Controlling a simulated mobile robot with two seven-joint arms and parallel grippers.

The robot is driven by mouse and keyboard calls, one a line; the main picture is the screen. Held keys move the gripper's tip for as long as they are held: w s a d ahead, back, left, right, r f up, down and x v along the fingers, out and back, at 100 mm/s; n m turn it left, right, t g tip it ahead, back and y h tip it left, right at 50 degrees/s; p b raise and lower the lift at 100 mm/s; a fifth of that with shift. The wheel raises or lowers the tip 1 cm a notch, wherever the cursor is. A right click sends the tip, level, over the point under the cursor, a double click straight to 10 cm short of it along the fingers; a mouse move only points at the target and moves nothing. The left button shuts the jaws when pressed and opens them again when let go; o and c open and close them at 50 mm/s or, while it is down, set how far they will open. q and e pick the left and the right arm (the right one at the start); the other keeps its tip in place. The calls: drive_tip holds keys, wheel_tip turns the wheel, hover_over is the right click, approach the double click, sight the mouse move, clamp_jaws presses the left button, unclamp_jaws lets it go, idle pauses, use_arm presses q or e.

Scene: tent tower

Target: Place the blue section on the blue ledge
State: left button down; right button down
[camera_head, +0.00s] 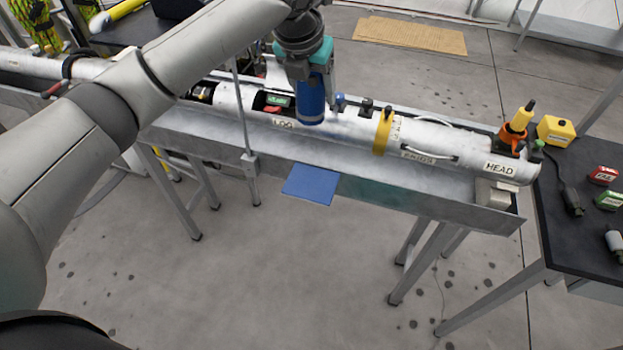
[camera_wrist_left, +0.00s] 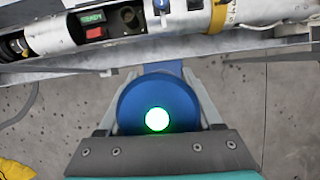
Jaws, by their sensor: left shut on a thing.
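My left gripper (camera_head: 316,88) is shut on the blue section (camera_head: 311,103), a short blue cylinder held in front of the long silver tube. In the left wrist view the blue section (camera_wrist_left: 137,97) shows as a round end with a lit green disc, between the two fingers of the left gripper (camera_wrist_left: 158,105). The blue ledge (camera_head: 311,184) is a flat blue plate sticking out from the near side of the metal trough, below the held section in the picture. A strip of the ledge (camera_wrist_left: 162,67) shows past the section in the left wrist view. My right gripper is not in view.
The silver tube (camera_head: 345,130) lies in the metal trough (camera_head: 400,188), with a yellow band (camera_head: 383,132) and a HEAD label at its right end. A thin upright post (camera_head: 243,120) stands left of the ledge. A black table (camera_head: 585,235) with small boxes is at right.

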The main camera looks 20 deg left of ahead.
use_arm(q)
wheel_tip(320, 180, down, 20)
drive_tip(key=shift+w+r+b, duration=0.1)
drive_tip(key=shift+r+b, duration=0.1)
drive_tip(key=shift+b, duration=1.05)
drive_tip(key=shift+f, duration=0.15)
drive_tip(key=shift+c, duration=0.3)
unclamp_jaws()
drive_tip(key=p+v, duration=0.2)
drive_tip(key=v, duration=1)
